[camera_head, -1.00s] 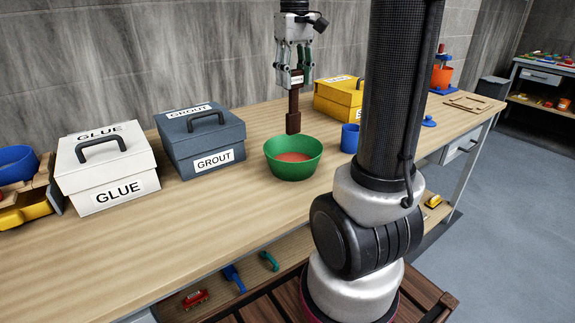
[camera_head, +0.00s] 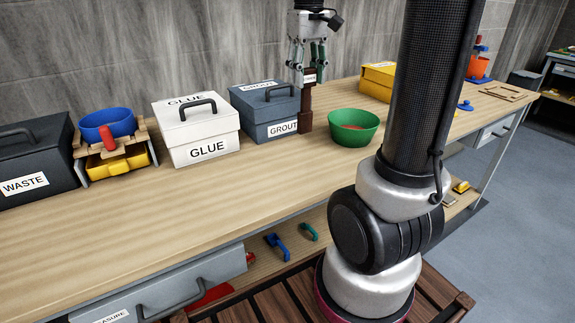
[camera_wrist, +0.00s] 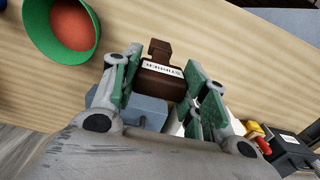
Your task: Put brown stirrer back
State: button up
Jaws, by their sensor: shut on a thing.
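The brown stirrer (camera_head: 306,112) is upright in my gripper (camera_head: 308,72), which is shut on its upper part. A white label shows on it in the wrist view (camera_wrist: 161,68). In the head view the stirrer is in front of the grey GROUT box (camera_head: 266,112), just left of the green bowl (camera_head: 354,128). The bowl holds reddish stuff and also shows at the upper left of the wrist view (camera_wrist: 62,28). I cannot tell whether the stirrer's lower end touches the wooden bench.
The white GLUE box (camera_head: 196,130), a wooden rack (camera_head: 141,132) with a blue bowl (camera_head: 107,123) and the dark WASTE box (camera_head: 36,157) stand to the left. A yellow box (camera_head: 377,82) is at the right. The front of the bench (camera_head: 200,210) is clear.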

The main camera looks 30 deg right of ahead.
aim_at(304, 112)
jog(key=f, duration=0.5)
jog(key=shift+a+f, duration=0.2)
jog(key=shift+f, duration=2.3)
jog(key=o, duration=1.1)
